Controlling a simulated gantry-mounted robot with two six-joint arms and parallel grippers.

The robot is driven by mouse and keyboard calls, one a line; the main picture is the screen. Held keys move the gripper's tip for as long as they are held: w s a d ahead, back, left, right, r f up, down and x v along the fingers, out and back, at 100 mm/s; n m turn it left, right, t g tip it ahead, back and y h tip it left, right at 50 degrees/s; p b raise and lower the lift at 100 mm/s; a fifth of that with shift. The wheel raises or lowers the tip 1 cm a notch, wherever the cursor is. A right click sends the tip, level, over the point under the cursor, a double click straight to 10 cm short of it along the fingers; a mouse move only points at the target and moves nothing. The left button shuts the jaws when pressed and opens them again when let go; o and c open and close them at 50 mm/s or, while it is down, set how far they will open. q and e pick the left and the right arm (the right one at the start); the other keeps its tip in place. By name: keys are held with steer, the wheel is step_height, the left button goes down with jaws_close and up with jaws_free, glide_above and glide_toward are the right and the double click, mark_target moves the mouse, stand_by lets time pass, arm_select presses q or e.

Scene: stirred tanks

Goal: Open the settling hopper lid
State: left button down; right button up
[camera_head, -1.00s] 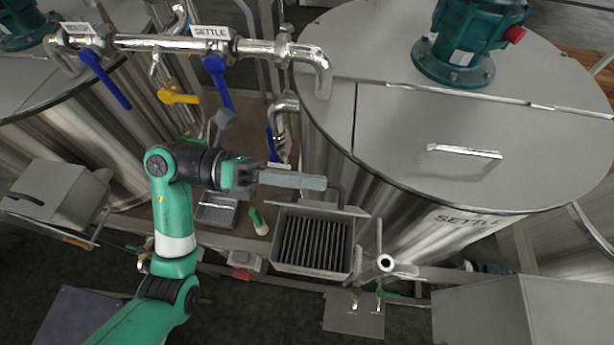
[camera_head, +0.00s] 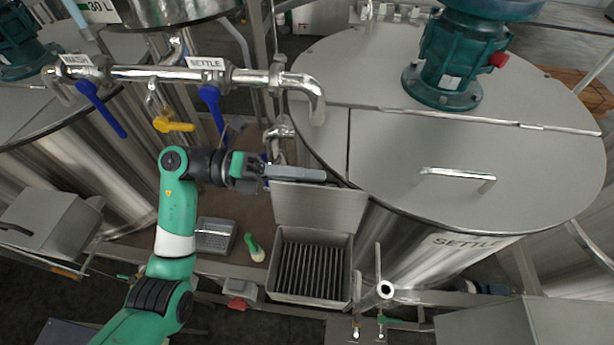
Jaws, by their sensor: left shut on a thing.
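The settling hopper (camera_head: 350,285) is a grey metal box at the lower middle, with dark parallel bars (camera_head: 308,270) showing inside. Its flat grey lid (camera_head: 322,208) stands raised along the box's back edge, its inner face toward me, so the top is uncovered. My left gripper (camera_head: 318,175) reaches in from the left at the lid's top edge. Its long grey fingers are shut on the lid's dark handle, which is mostly hidden behind the fingers and lid. My right gripper is not in view.
The large SETTLE tank (camera_head: 480,165) stands close behind and right of the lid. Pipes with blue valve levers (camera_head: 212,105) and a yellow one (camera_head: 172,125) run above my arm. A grey tray (camera_head: 214,234) and a green-handled brush (camera_head: 254,248) lie left of the hopper.

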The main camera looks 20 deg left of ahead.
arm_select(q)
steer(key=shift+w+f+n, duration=0.15)
steer(key=shift+f+n, duration=0.15)
steer(key=shift+f, duration=0.1)
steer(key=c, duration=0.9)
jaws_free()
steer(key=shift+r, duration=0.65)
steer(key=s+d+r, duration=0.1)
steer(key=s+r, duration=0.3)
steer(key=s+d+r+b, duration=0.1)
steer(key=s+r, duration=0.3)
steer(key=s, duration=0.1)
steer(key=s+d+r+b, duration=0.1)
steer(key=s+r, duration=0.3)
steer(key=shift+s+d, duration=0.2)
steer(key=shift+s, duration=0.2)
